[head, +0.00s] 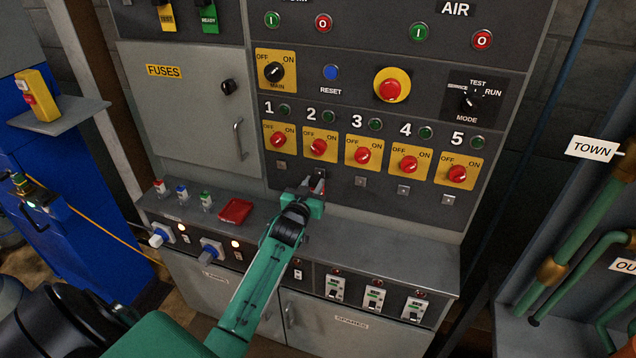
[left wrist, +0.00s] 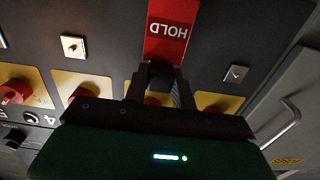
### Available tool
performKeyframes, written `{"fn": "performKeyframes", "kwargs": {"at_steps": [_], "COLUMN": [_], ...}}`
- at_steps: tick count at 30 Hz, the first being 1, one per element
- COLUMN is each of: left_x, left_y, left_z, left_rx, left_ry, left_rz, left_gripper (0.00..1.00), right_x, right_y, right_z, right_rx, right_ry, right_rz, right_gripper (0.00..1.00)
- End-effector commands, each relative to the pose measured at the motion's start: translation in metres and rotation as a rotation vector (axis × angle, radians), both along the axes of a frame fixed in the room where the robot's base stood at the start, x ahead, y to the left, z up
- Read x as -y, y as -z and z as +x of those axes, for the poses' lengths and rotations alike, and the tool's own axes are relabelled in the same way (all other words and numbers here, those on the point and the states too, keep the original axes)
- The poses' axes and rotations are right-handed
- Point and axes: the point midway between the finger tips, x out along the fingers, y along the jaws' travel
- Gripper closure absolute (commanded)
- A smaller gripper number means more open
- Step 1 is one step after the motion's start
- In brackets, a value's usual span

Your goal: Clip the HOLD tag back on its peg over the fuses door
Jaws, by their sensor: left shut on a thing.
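The red HOLD tag (left wrist: 172,32) shows in the left wrist view with its lettering upside down. My left gripper (head: 312,190) is shut on it, and its dark fingers (left wrist: 158,82) close at the tag's near end. The gripper is at the panel face, below switch 2, between two small square plates; any plate behind the tag is hidden. In the head view the gripper mostly hides the tag. The grey fuses door (head: 190,110) is shut, up and left of the gripper. Above it hang a yellow tag (head: 164,15) and a green READY tag (head: 208,16). My right gripper is out of view.
Red switches (head: 363,155) and small square plates (head: 360,182) line the panel. The fuses door has a protruding handle (head: 238,138) and black knob (head: 228,87). A red tray-like thing (head: 235,211) lies on the grey ledge (head: 390,245); plugs stand at its left.

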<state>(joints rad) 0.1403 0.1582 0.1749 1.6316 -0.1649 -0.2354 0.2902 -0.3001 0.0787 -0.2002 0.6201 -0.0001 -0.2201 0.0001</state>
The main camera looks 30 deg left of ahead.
Motion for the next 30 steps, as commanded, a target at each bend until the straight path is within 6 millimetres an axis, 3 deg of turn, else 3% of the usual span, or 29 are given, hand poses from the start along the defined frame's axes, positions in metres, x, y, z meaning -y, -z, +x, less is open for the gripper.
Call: {"fn": "performKeyframes", "kwargs": {"at_steps": [30], "left_x": [0.009], "left_y": [0.000], "left_z": [-0.036], "left_rx": [0.000], "left_ry": [0.000], "left_rz": [0.000], "left_gripper": [1.00], "right_x": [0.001], "right_y": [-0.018], "right_z": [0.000], "right_rx": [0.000], "right_ry": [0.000], "right_rz": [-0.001], "right_gripper": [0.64]}}
